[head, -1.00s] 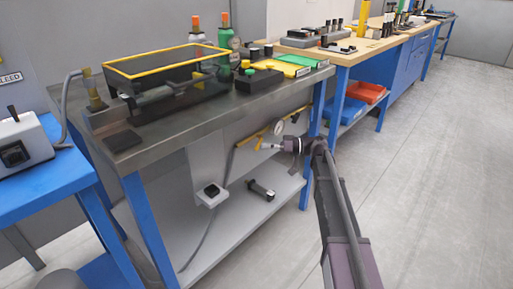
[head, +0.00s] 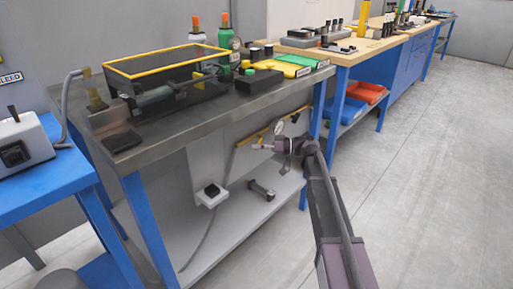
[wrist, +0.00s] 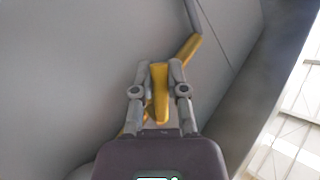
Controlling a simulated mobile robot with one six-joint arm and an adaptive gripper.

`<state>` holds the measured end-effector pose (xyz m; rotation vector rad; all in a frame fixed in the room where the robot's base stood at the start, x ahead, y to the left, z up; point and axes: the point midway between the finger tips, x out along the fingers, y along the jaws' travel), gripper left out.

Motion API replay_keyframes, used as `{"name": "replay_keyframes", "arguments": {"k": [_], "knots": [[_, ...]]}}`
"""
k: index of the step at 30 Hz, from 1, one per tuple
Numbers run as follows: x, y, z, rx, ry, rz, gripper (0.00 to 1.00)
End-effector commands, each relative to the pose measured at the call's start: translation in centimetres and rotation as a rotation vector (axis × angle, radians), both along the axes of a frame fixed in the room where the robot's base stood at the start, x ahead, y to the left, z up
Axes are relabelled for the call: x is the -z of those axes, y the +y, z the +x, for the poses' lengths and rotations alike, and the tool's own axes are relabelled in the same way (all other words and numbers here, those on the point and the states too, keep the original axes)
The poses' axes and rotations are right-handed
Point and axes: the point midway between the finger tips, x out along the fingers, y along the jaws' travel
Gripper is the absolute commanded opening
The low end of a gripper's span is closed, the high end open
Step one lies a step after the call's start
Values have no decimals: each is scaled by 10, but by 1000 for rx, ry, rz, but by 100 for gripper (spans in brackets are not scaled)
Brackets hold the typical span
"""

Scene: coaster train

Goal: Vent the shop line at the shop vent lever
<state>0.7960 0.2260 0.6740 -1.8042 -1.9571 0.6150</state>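The shop vent lever, a yellow handle (wrist: 160,88), lies between the two fingers of my gripper (wrist: 160,70) in the wrist view. The fingers are close against its sides, and my gripper looks shut on it. The lever's pivot is hidden behind my gripper in the wrist view.
The steel bench top (head: 190,122) is above my gripper, with a lower shelf (head: 235,225) below. Blue bench legs (head: 317,130) stand on the right. The grey floor (head: 430,180) to the right is clear.

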Motion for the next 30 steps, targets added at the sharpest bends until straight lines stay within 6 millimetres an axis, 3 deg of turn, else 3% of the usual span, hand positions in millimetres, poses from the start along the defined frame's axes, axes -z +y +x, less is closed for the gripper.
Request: {"name": "replay_keyframes", "arguments": {"k": [7,18,28,29,30], "knots": [[1,1,0,1,27,22,0],[-5,4,-4,1,206,161,0],[-8,5,-4,0,219,169,0],[-8,5,-4,0,219,169,24],[-8,5,-4,0,219,169,35]]}}
